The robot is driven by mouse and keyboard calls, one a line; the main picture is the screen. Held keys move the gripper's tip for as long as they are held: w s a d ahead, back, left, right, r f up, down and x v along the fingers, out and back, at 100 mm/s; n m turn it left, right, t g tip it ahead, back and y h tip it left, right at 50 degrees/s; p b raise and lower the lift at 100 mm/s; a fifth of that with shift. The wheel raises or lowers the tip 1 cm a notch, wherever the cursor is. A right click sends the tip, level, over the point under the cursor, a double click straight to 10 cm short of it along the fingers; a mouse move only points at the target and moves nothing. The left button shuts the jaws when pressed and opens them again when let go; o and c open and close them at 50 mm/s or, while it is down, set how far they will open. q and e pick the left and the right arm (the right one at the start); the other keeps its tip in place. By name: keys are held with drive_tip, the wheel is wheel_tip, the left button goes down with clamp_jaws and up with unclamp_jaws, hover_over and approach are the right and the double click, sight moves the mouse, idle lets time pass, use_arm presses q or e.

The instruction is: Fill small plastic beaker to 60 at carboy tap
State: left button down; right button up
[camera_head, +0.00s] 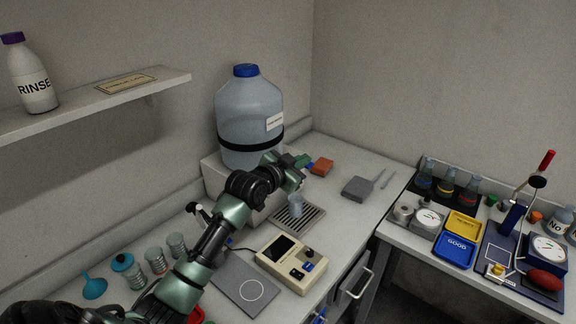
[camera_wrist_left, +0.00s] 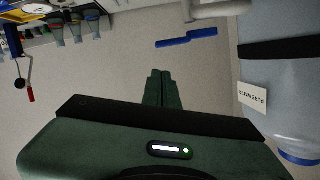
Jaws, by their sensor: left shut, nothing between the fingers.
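The small plastic beaker (camera_head: 296,206) stands upright on a slotted drip tray (camera_head: 312,223); its fill level is too small to read. The large carboy (camera_head: 240,108), with blue cap and black band, stands on a raised block behind it. In the left wrist view the carboy (camera_wrist_left: 275,85) is at the right, with its pale tap (camera_wrist_left: 215,11) and blue tap lever (camera_wrist_left: 186,38) at the top. My left gripper (camera_head: 301,161) is in front of the carboy, above the beaker, shut and empty. The left wrist view shows its fingers (camera_wrist_left: 162,90) together, apart from the lever. My right gripper is not in view.
A beige instrument (camera_head: 292,262) and a grey plate (camera_head: 246,288) lie nearer on the bench. An orange sponge (camera_head: 322,167) and a grey dustpan (camera_head: 358,187) lie at the back right. Several small containers stand at the left. The side table carries flasks and trays.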

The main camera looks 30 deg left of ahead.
use_arm(q)
drive_tip(key=b+v, duration=0.1)
drive_tip(key=v, duration=0.6)
drive_tip(key=shift+a+b, duration=0.15)
drive_tip(key=shift+b, duration=0.25)
drive_tip(key=shift+f, duration=0.15)
drive_tip(key=shift+s, duration=0.15)
